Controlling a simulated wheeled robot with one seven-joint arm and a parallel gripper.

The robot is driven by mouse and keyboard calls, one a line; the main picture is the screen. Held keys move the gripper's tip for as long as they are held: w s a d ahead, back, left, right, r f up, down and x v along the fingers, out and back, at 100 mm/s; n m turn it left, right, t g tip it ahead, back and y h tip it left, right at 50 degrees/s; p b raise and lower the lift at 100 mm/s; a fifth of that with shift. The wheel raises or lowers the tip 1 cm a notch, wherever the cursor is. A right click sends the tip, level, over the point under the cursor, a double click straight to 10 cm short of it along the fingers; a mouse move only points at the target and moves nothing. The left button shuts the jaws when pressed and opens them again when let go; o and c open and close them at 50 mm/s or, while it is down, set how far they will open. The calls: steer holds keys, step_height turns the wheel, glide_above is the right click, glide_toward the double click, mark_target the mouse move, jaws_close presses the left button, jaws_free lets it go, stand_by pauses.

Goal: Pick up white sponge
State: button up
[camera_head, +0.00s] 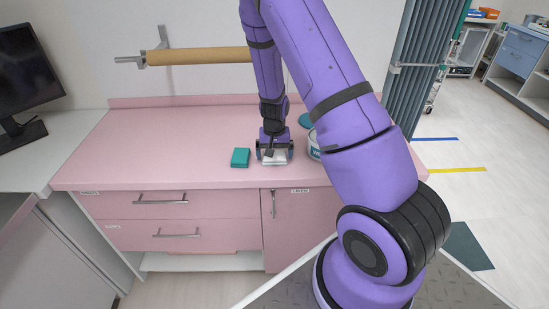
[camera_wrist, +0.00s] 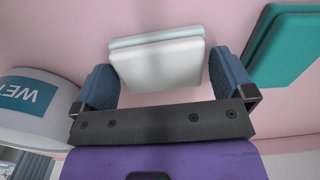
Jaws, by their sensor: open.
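The white sponge (camera_wrist: 158,62) lies on the pink counter, a pale rectangular block with a slightly blue-grey edge. In the head view the white sponge (camera_head: 275,159) shows just below my gripper (camera_head: 274,152). In the wrist view my gripper (camera_wrist: 164,80) is open, with one blue finger on each side of the sponge. Small gaps show between the fingers and the sponge, and much of the sponge extends past the fingertips in the picture. I cannot tell the exact height of the fingertips above the counter.
A teal block (camera_head: 240,158) lies left of the sponge on the pink counter (camera_head: 160,150). A white tub with a blue label (camera_head: 314,145) stands close on the right, partly behind my arm. A teal round thing (camera_head: 305,120) lies behind. The counter's left side is clear.

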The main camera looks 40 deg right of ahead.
steer(key=shift+c, duration=0.5)
steer(key=c, duration=0.6)
